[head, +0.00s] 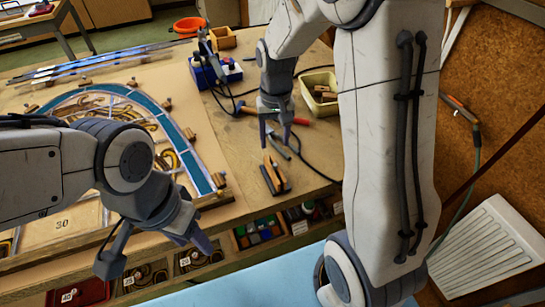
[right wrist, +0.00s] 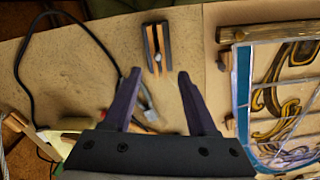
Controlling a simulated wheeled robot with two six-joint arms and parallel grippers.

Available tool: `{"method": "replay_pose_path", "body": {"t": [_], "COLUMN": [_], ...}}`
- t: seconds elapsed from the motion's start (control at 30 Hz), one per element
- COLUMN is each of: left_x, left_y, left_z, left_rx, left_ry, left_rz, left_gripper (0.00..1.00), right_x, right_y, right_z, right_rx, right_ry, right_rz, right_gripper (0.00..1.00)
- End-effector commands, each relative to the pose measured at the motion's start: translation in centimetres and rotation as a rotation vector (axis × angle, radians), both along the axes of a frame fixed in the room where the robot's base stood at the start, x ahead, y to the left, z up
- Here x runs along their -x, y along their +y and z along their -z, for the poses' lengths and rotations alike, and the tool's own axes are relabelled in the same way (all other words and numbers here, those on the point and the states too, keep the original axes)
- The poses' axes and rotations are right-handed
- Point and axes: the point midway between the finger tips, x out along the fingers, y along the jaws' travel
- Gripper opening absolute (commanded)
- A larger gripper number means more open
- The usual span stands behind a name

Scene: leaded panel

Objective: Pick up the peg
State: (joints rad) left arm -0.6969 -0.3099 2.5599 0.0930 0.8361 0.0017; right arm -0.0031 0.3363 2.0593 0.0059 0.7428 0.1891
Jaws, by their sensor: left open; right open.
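What looks like the peg (head: 273,176), a small wooden piece with dark sides, lies on the bench near its front edge in the head view. It also shows in the right wrist view (right wrist: 157,50), at the top middle, with a small metallic spot on it. My right gripper (head: 276,143) is open and empty above the bench, behind the peg in the head view. In the right wrist view its fingertips (right wrist: 160,75) point toward the peg, which lies just past them, apart. My left gripper (head: 155,252) is open and empty at the bench's front edge.
The leaded panel (head: 181,152) lies left of the peg, with wooden blocks around it. A tool with a red handle (head: 299,121) and a dark cable are near the right gripper. A pale tub (head: 320,107) stands behind right. Compartments (head: 262,231) sit below the bench edge.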

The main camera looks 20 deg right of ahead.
Motion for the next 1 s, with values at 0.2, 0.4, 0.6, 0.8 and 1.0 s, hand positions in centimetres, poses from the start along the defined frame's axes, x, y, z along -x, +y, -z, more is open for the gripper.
{"method": "replay_pose_path", "body": {"t": [0.2, 0.4, 0.6, 0.8, 1.0], "left_x": [0.0, 0.0, 0.0, 0.0, 0.0], "left_y": [0.0, 0.0, 0.0, 0.0, 0.0], "left_z": [-0.7, -1.0, -1.9, -3.0, -3.2], "left_rx": [0.0, 0.0, 0.0, 0.0, 0.0], "left_ry": [0.0, 0.0, 0.0, 0.0, 0.0], "left_rz": [0.0, 0.0, -0.001, -0.001, -0.001], "left_gripper": [0.5, 0.5, 0.5, 0.5, 0.5], "right_x": [-0.5, -0.6, -0.7, -1.0, -1.1], "right_y": [-1.3, -1.3, -1.0, -0.6, -0.6], "right_z": [3.0, 5.4, 6.7, 9.4, 10.8], "right_rx": [0.003, 0.003, 0.002, 0.002, 0.002], "right_ry": [0.009, 0.006, 0.009, 0.008, 0.003], "right_rz": [0.039, 0.039, 0.036, 0.037, 0.037], "right_gripper": [0.58, 0.58, 0.58, 0.58, 0.58]}}
